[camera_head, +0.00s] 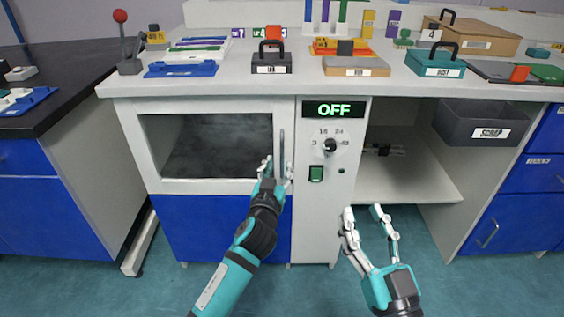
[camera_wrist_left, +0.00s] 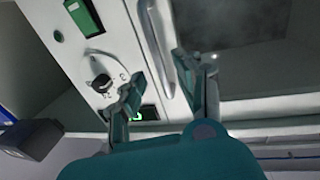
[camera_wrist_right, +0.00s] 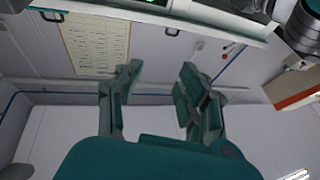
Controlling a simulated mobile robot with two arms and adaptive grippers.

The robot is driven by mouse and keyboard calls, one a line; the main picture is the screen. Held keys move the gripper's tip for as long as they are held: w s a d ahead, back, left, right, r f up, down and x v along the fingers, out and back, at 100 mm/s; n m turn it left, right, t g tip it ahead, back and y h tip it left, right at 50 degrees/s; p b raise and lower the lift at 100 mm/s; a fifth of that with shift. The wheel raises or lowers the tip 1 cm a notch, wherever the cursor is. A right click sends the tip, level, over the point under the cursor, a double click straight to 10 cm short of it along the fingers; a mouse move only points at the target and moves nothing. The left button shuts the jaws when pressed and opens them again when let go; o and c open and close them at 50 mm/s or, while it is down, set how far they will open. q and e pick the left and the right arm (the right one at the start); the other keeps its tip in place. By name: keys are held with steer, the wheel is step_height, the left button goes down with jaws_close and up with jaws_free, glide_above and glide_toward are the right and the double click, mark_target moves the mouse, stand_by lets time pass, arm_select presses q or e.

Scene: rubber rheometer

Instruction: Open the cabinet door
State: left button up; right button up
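The white cabinet door (camera_head: 210,187) has a dark window and looks closed in the head view. Its upright grey handle (camera_head: 282,148) is near the door's right edge. My left gripper (camera_head: 275,172) is at the handle's lower part. In the left wrist view, the handle (camera_wrist_left: 158,42) runs down between the two fingers of my left gripper (camera_wrist_left: 160,75). These fingers are apart, with visible gaps to the handle. My right gripper (camera_head: 362,210) is open and empty in front of the open shelf; it also shows open in the right wrist view (camera_wrist_right: 160,72).
Right of the door is a control panel (camera_head: 340,190) with an OFF display (camera_head: 333,110), a dial (camera_head: 330,145) and a green switch (camera_head: 316,174). A grey bin (camera_head: 463,128) hangs at the right. Boxes and tools crowd the countertop (camera_head: 210,88). The floor in front is clear.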

mark_target(281, 159)
arm_select(q)
steer(key=w, duration=0.2)
steer(key=w+d+b, duration=0.1)
steer(key=w, duration=0.1)
steer(key=shift+w, duration=0.4)
arm_select(e)
steer(key=s+r+t+y, duration=0.1)
steer(key=s+r+t, duration=0.2)
steer(key=r+t, duration=0.1)
steer(key=shift+r, duration=0.55)
arm_select(q)
steer(key=shift+c, duration=0.2)
arm_select(e)
steer(key=shift+s, duration=0.1)
arm_select(q)
jaws_close()
